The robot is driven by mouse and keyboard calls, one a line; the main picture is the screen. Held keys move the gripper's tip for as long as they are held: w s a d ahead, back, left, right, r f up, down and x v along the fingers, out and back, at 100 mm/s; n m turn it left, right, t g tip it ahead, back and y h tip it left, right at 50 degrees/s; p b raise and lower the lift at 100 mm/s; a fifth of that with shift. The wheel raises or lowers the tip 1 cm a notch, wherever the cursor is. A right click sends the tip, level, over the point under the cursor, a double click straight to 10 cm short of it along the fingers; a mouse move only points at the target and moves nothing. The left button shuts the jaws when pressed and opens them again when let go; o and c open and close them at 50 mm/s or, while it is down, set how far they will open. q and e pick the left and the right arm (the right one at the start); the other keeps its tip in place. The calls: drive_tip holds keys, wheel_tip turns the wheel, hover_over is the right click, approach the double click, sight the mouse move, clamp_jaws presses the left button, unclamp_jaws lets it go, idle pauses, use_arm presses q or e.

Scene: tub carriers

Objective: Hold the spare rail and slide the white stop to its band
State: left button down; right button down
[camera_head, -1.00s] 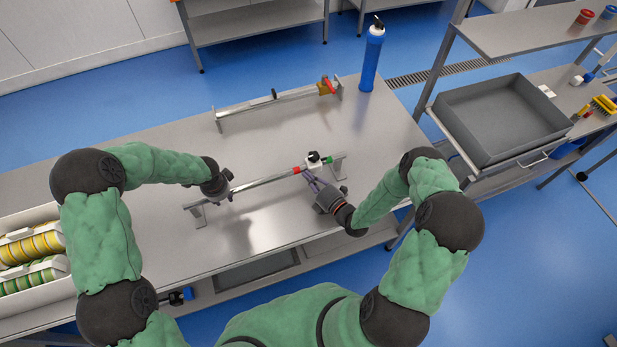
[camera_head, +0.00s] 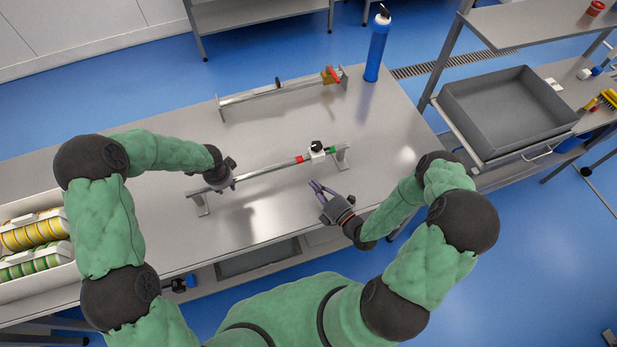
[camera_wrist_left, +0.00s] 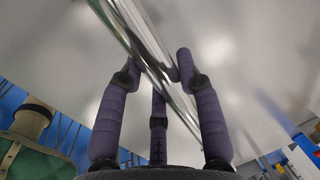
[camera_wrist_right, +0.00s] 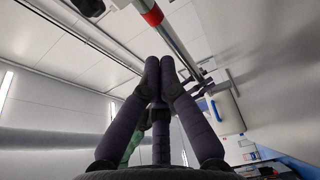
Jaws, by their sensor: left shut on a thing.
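The spare rail (camera_head: 264,174) lies across two end brackets on the bench in the head view, with a red band (camera_head: 299,160) and a green band (camera_head: 332,150). The white stop (camera_head: 317,152) with a black knob sits on the rail between these bands, apart from my grippers. My left gripper (camera_head: 222,184) is shut on the rail near its left end. The rail crosses between its fingers in the left wrist view (camera_wrist_left: 150,60). My right gripper (camera_head: 314,186) is shut and empty, in front of the rail. Its fingertips meet in the right wrist view (camera_wrist_right: 159,63).
A second rail (camera_head: 262,97) with an orange-and-red piece stands behind on the bench. A blue bottle (camera_head: 376,50) stands at the far corner. A grey tub (camera_head: 515,130) is on the shelf unit at right. A white box (camera_head: 30,275) of rolls is at left.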

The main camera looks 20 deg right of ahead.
drive_tip(key=shift+v, duration=1.05)
use_arm(q)
drive_tip(key=c, duration=0.8)
unclamp_jaws()
drive_tip(key=shift+d, duration=0.1)
drive_tip(key=r, duration=0.4)
drive_tip(key=s+r, duration=0.1)
drive_tip(key=r, duration=0.3)
drive_tip(key=s+r, duration=0.1)
drive_tip(key=r, duration=0.2)
drive_tip(key=shift+s+r, duration=0.15)
drive_tip(key=shift+r, duration=0.25)
drive_tip(key=shift+s+f, duration=0.1)
